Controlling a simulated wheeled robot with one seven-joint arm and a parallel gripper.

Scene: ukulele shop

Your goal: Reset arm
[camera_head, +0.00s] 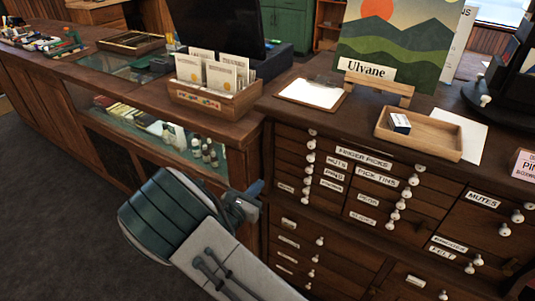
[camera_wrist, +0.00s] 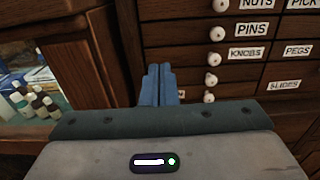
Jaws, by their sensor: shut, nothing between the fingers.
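My gripper (camera_head: 252,196) is at the front of the drawer cabinet (camera_head: 270,228), below the counter top, in the head view. My grey and dark green arm reaches up to it from the bottom of that view. In the wrist view my gripper's blue fingers (camera_wrist: 158,84) are together, with nothing between them. They point toward the cabinet's small labelled drawers (camera_wrist: 235,54). I cannot tell whether the fingertips touch the wood.
A wooden tray (camera_head: 450,146) with a small box (camera_head: 399,123), a clipboard (camera_head: 312,92) and a card box (camera_head: 205,105) sit on the counter. White knobs (camera_head: 320,241) stick out from the drawers. A glass display case (camera_head: 170,145) stands left. Dark floor (camera_head: 60,215) is clear at lower left.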

